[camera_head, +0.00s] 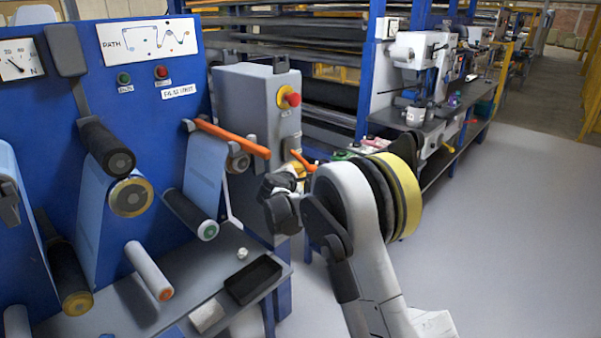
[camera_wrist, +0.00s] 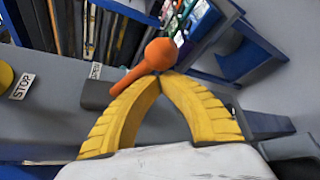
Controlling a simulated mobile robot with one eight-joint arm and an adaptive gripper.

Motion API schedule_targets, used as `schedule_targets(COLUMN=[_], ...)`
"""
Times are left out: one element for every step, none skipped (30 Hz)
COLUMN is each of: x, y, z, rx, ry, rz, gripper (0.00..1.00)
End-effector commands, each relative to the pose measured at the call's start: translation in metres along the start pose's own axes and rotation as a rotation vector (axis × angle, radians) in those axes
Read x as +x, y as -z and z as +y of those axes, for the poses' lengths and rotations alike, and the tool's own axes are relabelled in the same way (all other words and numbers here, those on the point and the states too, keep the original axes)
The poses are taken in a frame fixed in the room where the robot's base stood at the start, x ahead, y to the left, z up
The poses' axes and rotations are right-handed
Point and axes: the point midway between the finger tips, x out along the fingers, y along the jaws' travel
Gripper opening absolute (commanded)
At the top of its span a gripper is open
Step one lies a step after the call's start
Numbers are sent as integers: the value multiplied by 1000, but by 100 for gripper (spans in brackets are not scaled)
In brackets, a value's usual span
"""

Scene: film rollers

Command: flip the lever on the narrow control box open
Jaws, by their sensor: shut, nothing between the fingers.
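The narrow control box (camera_head: 255,110) is grey and stands upright at the right end of the blue panel. A red stop button (camera_head: 291,99) is on its narrow face. Its orange lever (camera_head: 307,161) is lower down, partly hidden by my gripper (camera_head: 297,168). In the wrist view the lever has a round knob (camera_wrist: 160,54) and a shaft running to the lower left. My gripper's yellow fingers (camera_wrist: 166,78) are shut with their tips together, right at the knob. They look close to or touching the lever; I cannot tell which.
A longer orange bar (camera_head: 232,137) juts from the blue panel (camera_head: 180,80) left of the box. Rollers and a grey shelf with a black tray (camera_head: 253,280) are at lower left. A workbench (camera_head: 430,120) stands behind; the floor (camera_head: 510,230) at right is clear.

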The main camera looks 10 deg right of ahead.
Motion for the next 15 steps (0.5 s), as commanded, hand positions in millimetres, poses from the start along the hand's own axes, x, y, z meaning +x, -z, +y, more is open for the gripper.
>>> schedule_targets(x=[-2,-3,-4,-5,-6,-7,-8,-9,-10,-10,-11,-12,-12,-13,-14], y=[-4,-6,-8,-9,-11,-13,-15,-16,-18,-19,-20,-22,-22,-23,-24], z=[4,5,6,7,8,10,10,11,12,13,14,15,16,16,17], rx=[-18,-33,-55,-72,-89,-114,-122,-120,-120,-119,-119,-119,-119,-119,-118], ry=[12,21,33,43,54,68,73,71,70,70,70,70,70,70,70], rz=[-1,-2,-1,-1,-1,-1,-1,-2,-2,-2,-2,-2,-2,-2,-2], gripper=[0,0,0,0,0,0,0,0,0,0,0,0,0,0,0])
